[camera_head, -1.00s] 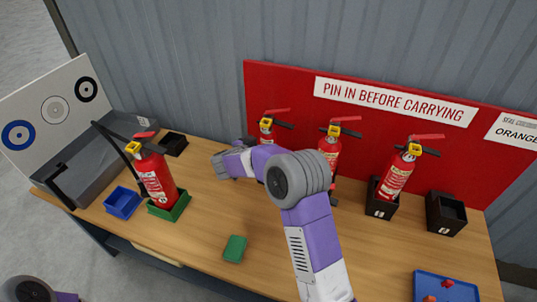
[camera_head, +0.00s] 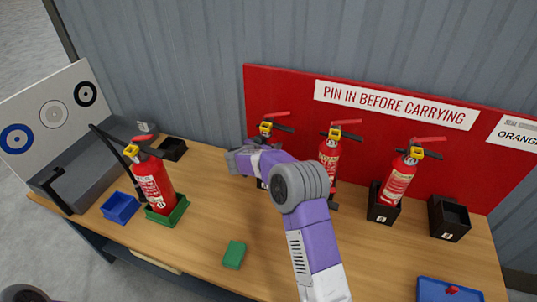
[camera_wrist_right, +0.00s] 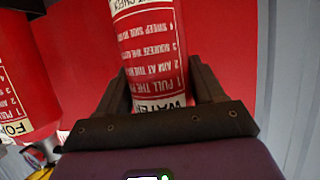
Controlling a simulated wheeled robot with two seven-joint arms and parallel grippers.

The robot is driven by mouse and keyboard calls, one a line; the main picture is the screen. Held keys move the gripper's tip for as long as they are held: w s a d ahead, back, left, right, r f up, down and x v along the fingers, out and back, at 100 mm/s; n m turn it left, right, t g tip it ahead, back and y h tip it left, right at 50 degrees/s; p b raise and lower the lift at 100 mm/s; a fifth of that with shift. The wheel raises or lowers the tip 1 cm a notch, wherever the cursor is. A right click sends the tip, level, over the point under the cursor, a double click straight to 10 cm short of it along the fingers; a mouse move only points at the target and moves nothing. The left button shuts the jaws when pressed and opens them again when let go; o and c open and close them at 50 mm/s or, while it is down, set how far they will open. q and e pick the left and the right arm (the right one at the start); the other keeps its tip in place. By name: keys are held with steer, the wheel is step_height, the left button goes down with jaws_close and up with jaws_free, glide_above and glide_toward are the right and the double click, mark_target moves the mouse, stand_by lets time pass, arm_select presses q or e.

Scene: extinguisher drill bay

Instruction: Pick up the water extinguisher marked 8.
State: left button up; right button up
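No number 8 is readable. My left gripper is not in view.
More extinguishers stand to the right (camera_head: 328,155) and (camera_head: 397,182), and one in a green tray (camera_head: 180,215) at left. A foam extinguisher (camera_wrist_right: 20,85) is close beside the right gripper. Black box (camera_head: 449,218), blue trays (camera_head: 119,208) and a green block (camera_head: 233,254) sit on the table.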

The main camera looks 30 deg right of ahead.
steer(key=c, duration=0.9)
steer(key=shift+r, duration=0.15)
steer(key=shift+c, duration=0.6)
